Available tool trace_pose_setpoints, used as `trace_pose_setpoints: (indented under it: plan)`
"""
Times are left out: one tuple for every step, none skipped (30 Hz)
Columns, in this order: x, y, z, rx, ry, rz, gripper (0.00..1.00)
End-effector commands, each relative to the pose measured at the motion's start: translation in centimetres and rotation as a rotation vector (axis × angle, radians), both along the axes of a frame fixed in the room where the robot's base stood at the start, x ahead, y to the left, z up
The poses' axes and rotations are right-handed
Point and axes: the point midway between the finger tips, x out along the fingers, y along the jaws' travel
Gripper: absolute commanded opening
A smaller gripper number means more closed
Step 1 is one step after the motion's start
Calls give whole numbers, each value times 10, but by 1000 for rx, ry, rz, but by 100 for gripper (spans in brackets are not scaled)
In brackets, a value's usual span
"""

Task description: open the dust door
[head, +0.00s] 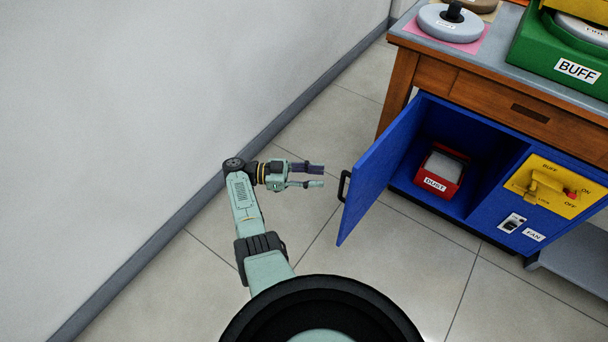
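The dust door (374,178) is a blue panel that stands swung well open, hinged at the left side of the blue cabinet (488,222). Its black handle (344,186) is on the door's outer face near the free edge. My gripper (323,176) is to the left of the handle, pointing right at it, with a small gap between. Its two fingers are apart and nothing is between them. Inside the cabinet a red bin (440,172) labelled DUST is in plain view.
A yellow switch panel (552,186) and a FAN switch (512,223) are on the cabinet's right part. The wooden bench (470,92) above carries a grey disc (450,22) and a green BUFF machine (545,65). A wall is close at left. Tiled floor around my gripper is clear.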

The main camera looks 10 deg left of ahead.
Motion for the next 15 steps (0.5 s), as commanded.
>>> trace_pose_setpoints:
  plan:
    - [0,12,1,1,3,2,33]
    - [-1,17,1,2,3,2,33]
    - [-1,21,1,2,2,1,33]
    - [-2,23,0,1,3,0,33]
    - [-2,26,0,1,2,0,33]
    - [-2,29,0,1,2,-1,33]
    - [-3,31,0,0,3,-1,33]
    - [-3,33,0,1,1,-1,33]
    - [-3,35,0,1,1,-1,33]
    - [-3,36,0,0,1,-1,33]
    - [-4,37,0,0,1,-1,33]
    - [-4,37,0,0,1,-1,33]
    - [-4,38,0,0,1,-1,33]
    - [-4,38,0,0,1,-1,33]
    - [-4,38,0,0,1,-1,33]
